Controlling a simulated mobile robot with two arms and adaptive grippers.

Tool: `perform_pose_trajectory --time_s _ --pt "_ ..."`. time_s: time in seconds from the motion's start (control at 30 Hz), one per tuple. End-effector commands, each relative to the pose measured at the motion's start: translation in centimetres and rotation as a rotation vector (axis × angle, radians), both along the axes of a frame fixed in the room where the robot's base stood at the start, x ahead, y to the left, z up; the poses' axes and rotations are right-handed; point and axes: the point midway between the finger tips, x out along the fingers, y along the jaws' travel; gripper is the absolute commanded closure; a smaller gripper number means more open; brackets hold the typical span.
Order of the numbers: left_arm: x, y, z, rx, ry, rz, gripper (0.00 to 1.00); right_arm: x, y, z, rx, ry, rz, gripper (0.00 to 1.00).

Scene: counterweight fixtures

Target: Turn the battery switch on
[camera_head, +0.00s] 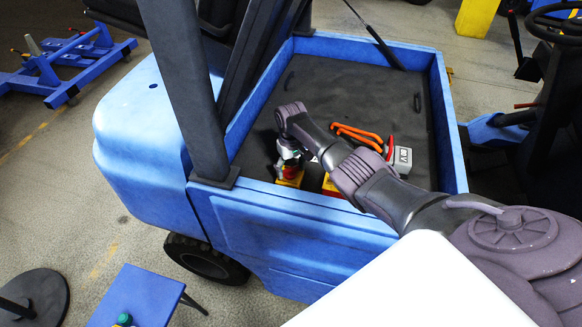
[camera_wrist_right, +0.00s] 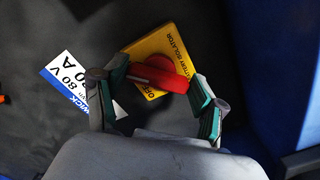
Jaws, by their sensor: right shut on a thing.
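The battery switch is a red rotary handle (camera_wrist_right: 168,74) on a yellow plate (camera_wrist_right: 155,44) lettered as a battery isolator. It sits on the dark floor of the blue truck's compartment. In the head view the yellow plate (camera_head: 289,179) shows under my right gripper (camera_head: 289,164). In the right wrist view my right gripper (camera_wrist_right: 160,84) has its two green-padded fingers on either side of the red handle and is shut on it. The handle lies across the plate, tilted slightly. My left gripper is not in view.
A white and blue label (camera_wrist_right: 76,86) lies beside the switch. Orange cables (camera_head: 358,134) and a grey connector (camera_head: 402,156) lie right of my gripper. The compartment's blue wall (camera_head: 300,200) stands close on the near side. A dark mast post (camera_head: 185,85) rises at the left.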

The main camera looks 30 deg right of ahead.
Motion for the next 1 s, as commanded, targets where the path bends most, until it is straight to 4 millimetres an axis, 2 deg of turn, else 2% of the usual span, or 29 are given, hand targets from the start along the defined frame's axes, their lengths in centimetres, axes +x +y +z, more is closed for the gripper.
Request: perform_pose_trajectory --time_s 0.37,0.4,0.53,0.87,1.0 --pt "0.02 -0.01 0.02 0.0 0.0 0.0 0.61 0.02 -0.06 0.04 0.0 -0.001 -0.008 0.64" --pt "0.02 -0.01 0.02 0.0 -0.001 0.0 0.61 0.02 -0.07 0.04 0.0 -0.001 -0.007 0.24" --pt "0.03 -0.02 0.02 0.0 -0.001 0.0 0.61 0.03 -0.05 0.04 0.0 -0.001 -0.006 0.04" --pt "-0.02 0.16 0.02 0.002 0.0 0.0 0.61 0.03 -0.01 0.08 0.0 -0.001 -0.005 0.04" --pt "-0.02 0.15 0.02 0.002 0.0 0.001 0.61 0.12 -0.02 0.93 0.001 -0.003 -0.003 0.04"
